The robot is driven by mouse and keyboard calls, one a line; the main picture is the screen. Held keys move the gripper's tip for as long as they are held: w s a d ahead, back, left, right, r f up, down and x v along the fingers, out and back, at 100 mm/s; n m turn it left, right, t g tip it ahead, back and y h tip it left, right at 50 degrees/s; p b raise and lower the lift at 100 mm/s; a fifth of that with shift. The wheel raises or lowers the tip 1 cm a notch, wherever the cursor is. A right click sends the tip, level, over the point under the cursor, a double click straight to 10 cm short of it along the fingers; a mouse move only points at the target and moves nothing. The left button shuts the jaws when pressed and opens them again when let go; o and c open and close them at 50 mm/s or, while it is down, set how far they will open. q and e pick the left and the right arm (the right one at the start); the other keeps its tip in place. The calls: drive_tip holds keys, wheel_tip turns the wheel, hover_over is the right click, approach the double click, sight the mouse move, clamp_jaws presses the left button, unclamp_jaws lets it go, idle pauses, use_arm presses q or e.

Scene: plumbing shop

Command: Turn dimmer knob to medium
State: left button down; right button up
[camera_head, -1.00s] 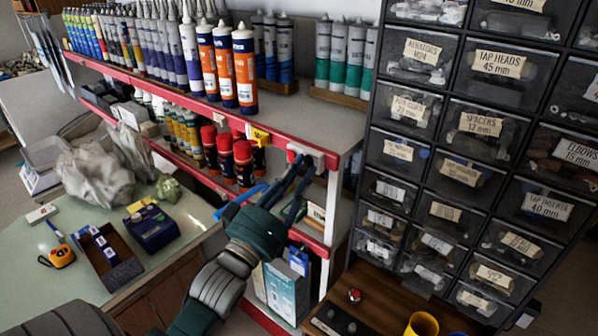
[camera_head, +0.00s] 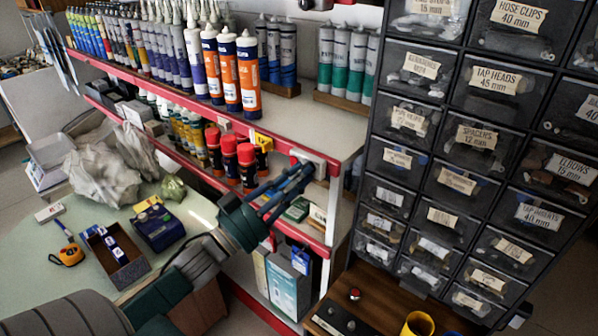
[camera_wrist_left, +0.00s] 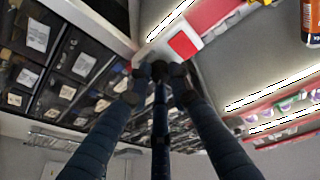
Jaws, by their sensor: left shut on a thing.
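A small white box with a red face (camera_head: 313,158) sits at the front edge of the red-trimmed shelf, near its right end. It also shows in the left wrist view as a white plate with a red square (camera_wrist_left: 183,45). My left gripper (camera_head: 303,172) reaches up to this box from the lower left, its blue fingers closed together at it. In the left wrist view the dark fingertips (camera_wrist_left: 160,72) meet just below the plate. They are shut on a small part there, apparently the dimmer knob, which they hide. The knob's angle cannot be read. My right gripper is out of view.
Red-capped cans (camera_head: 230,158) stand on the lower shelf left of my gripper. Cartridges (camera_head: 248,80) line the upper shelf. A labelled drawer cabinet (camera_head: 455,182) stands close on the right. Below it, a black panel (camera_head: 340,320) and a yellow cup (camera_head: 418,324) rest on a wooden top.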

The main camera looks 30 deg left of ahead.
use_arm(q)
drive_tip(key=shift+a+r+m+g+h+p, duration=0.15)
drive_tip(key=shift+m+g+h+p, duration=0.2)
drive_tip(key=shift+m+p, duration=0.65)
drive_tip(key=shift+r+m+g+h+p, duration=0.15)
drive_tip(key=shift+m+g+h+p, duration=0.2)
drive_tip(key=shift+m, duration=1.2)
drive_tip(key=shift+a+r+m+g+h+p, duration=0.1)
drive_tip(key=shift+r+m+g+h+p, duration=0.15)
drive_tip(key=shift+m+p, duration=0.75)
drive_tip(key=shift+f+m+h, duration=0.15)
drive_tip(key=shift+m+h, duration=0.1)
drive_tip(key=shift+m, duration=0.1)
drive_tip(key=c, duration=1.6)
unclamp_jaws()
drive_tip(key=shift+d, duration=0.1)
drive_tip(key=shift+f, duration=0.1)
